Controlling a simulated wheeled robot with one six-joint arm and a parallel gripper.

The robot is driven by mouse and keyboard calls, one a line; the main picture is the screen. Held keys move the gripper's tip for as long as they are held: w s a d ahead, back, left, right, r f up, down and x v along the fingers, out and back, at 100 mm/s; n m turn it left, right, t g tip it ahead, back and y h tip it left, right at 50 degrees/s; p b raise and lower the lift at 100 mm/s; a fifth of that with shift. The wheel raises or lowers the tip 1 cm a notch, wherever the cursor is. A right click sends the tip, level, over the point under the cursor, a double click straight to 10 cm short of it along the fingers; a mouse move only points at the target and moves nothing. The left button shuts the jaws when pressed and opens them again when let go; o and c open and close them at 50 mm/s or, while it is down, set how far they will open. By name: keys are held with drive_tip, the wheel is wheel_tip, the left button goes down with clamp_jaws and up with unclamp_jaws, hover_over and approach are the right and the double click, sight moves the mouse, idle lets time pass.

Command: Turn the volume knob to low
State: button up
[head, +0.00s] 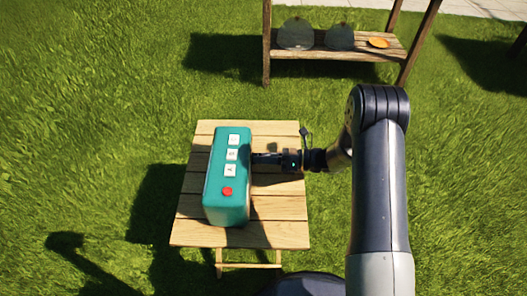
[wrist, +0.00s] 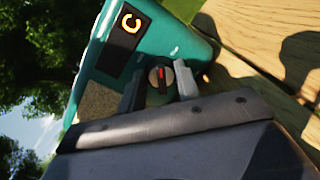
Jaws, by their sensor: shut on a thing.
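A teal box-shaped radio (head: 228,180) stands on the small wooden table, with white buttons and a red button on its top. My gripper (head: 258,159) reaches its right side from the right. In the wrist view the teal front of the radio (wrist: 172,30) shows a dark display (wrist: 123,38) with a lit orange letter C. The round volume knob (wrist: 160,77) has a red mark on a dark bar. My gripper (wrist: 159,86) has one finger on each side of the knob and is shut on it. The knob's lower part is hidden by my gripper.
The slatted wooden table (head: 275,234) has bare room at its front and right. Behind it on the grass stands a wooden shelf (head: 355,56) with two dark rounded things (head: 296,34) and an orange item (head: 378,43).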

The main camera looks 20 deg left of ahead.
drive_tip(key=m+p, duration=0.2)
drive_tip(key=m, duration=0.2)
drive_tip(key=shift+w+r+p, duration=0.1)
drive_tip(key=shift+p, duration=0.25)
drive_tip(key=shift+m+g+h+p, duration=0.3)
drive_tip(key=shift+m+p, duration=0.55)
drive_tip(key=shift+m, duration=1.45)
drive_tip(key=shift+f, duration=0.2)
drive_tip(key=o, duration=1)
drive_tip(key=shift+c, duration=0.2)
drive_tip(key=v, duration=1)
drive_tip(key=shift+w+d, duration=0.15)
drive_tip(key=shift+d, duration=0.2)
